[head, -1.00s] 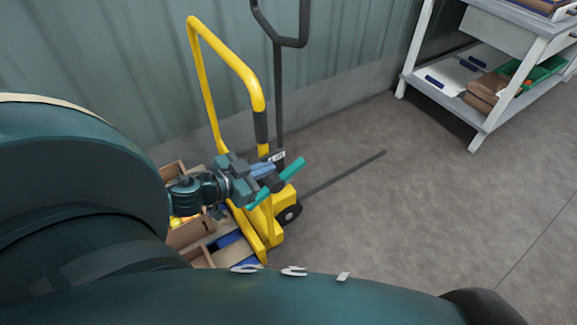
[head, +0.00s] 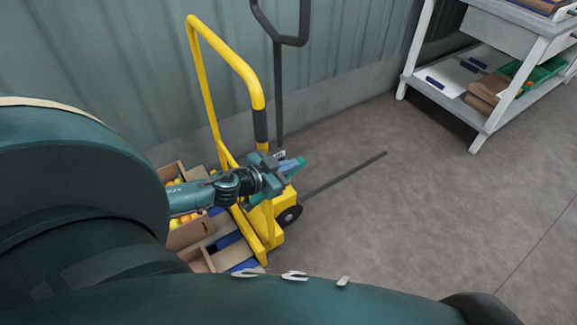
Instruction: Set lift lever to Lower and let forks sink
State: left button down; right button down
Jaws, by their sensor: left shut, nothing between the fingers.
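A yellow hand truck (head: 226,62) stands against the wall, with a tall bent yellow handle and a black grip sleeve. A dark upright handle (head: 278,95) with a looped top rises behind it. A dark wheel (head: 289,215) shows at its base, and a thin dark fork (head: 345,174) stretches right, close to the floor. My left gripper (head: 297,167) is shut and empty, in front of the handle's lower end. A small pale label (head: 279,154) shows just above it. The lift lever cannot be made out behind the gripper, nor can its setting. My right gripper is not in view.
Cardboard boxes (head: 188,236) with yellow and orange produce stand left of the truck, partly behind my arm. A white shelf table (head: 489,125) with a green crate (head: 545,70) stands at the upper right. The concrete floor (head: 430,230) between is clear.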

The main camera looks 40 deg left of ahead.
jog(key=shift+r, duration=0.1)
pick_arm(q)
jog(key=shift+w+d+f+p, duration=0.25)
jog(key=shift+w+f+p, duration=0.1)
jog(key=shift+w, duration=0.2)
jog(key=shift+w+f, duration=0.1)
jog(key=shift+f, duration=0.05)
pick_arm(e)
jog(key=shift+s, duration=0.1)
